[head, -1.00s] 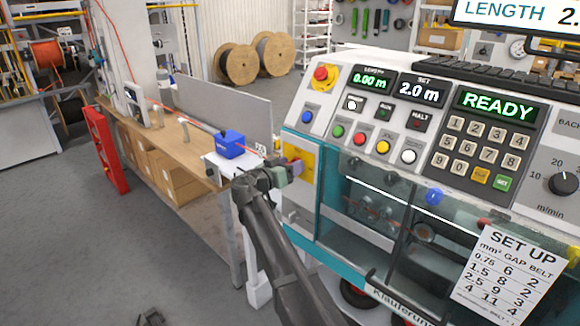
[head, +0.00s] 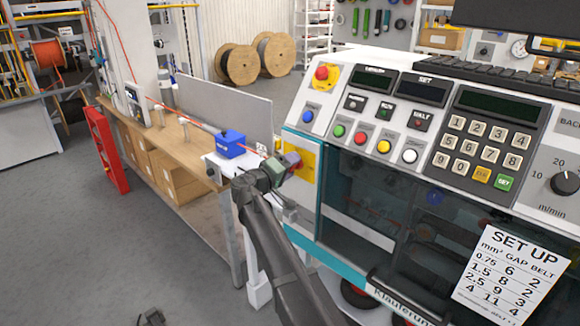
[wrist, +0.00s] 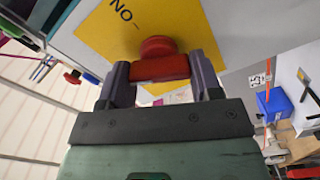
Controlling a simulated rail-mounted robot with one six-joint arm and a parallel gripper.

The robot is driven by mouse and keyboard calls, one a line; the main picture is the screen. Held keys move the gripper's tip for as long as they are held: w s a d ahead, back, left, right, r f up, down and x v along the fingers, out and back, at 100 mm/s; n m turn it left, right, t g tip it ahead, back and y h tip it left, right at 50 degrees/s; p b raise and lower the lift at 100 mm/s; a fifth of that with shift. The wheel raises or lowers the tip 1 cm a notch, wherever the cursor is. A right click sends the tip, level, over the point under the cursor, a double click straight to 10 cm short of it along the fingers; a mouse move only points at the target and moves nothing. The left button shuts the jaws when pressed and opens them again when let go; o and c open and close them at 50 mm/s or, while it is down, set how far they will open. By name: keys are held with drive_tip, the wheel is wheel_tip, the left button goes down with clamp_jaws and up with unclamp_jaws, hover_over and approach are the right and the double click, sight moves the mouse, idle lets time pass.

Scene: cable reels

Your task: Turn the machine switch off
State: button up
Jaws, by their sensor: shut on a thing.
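The machine switch is a red knob (wrist: 158,48) on a yellow plate (wrist: 105,40) with an ON mark, seen in the wrist view. The plate (head: 309,158) is on the left side of the white and teal machine (head: 335,122) in the head view. My gripper (wrist: 161,72) is shut on the red switch, with a dark finger on each side of its grip bar. In the head view my gripper (head: 284,166) hides most of the switch. The machine's displays (head: 500,106) are dark, and its window is dim.
A SET UP sheet (head: 512,277) is on the machine front. The grey floor at left is mostly clear.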

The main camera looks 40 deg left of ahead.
drive_tip(key=n, duration=0.4)
drive_tip(key=shift+f+n, duration=0.1)
drive_tip(key=shift+n, duration=0.2)
idle(0.3)
drive_tip(key=o, duration=0.9)
drive_tip(key=shift+s, duration=0.1)
drive_tip(key=s, duration=0.7)
drive_tip(key=s+a, duration=0.1)
drive_tip(key=s, duration=0.2)
drive_tip(key=shift+s, duration=0.3)
